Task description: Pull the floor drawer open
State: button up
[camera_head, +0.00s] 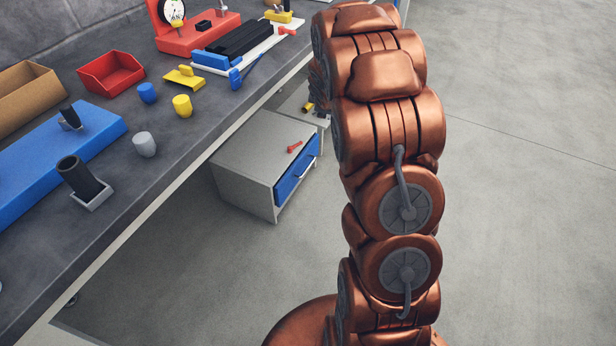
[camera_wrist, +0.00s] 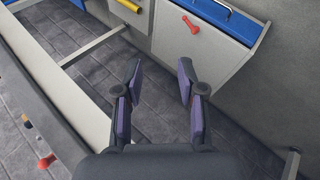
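The floor drawer is a blue drawer front (camera_head: 297,172) with a pale bar handle, set in a light grey cabinet (camera_head: 240,165) on the floor beside the bench. Its front looks flush with the cabinet, so it appears shut. In the wrist view the blue front (camera_wrist: 222,20) lies along the upper right edge of the cabinet (camera_wrist: 192,48). My gripper (camera_wrist: 160,66) is open, with nothing between its two dark, purple-padded fingers. Its tips are apart from the drawer, below and left of it in that picture. In the head view my arm hides the gripper.
A red piece (camera_head: 294,147) lies on the cabinet top. A second grey unit with a yellow piece (camera_head: 308,107) stands just behind. The long dark bench (camera_head: 160,185) with bins, cylinders and fixtures runs along the left. The floor (camera_head: 530,200) at right is clear.

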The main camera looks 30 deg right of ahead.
jog(key=w+d+f+n+t+b, duration=0.1)
jog(key=w+d+f+b, duration=0.1)
jog(key=f, duration=0.4)
jog(key=w+d+f+n+t+b, duration=0.1)
jog(key=w+d+f+n+b, duration=0.15)
jog(key=f, duration=0.25)
jog(key=n+t+y+b, duration=0.4)
jog(key=b, duration=0.5)
send_near(308, 167)
jog(key=w+d+r, duration=0.3)
jog(key=r, duration=0.6)
notch_tip(308, 167, down, 12)
jog(key=s+a+n+t+y+b, duration=0.1)
jog(key=a+n+t+y+b, duration=0.1)
jog(key=n+b, duration=0.3)
jog(key=shift+m+t, duration=0.3)
jog(key=shift+m, duration=0.35)
jog(key=shift+f+b+x, duration=0.2)
jog(key=shift+b+x, duration=1.7)
jog(key=shift+x, duration=1.75)
grip_shut()
jog(key=shift+s, duration=0.1)
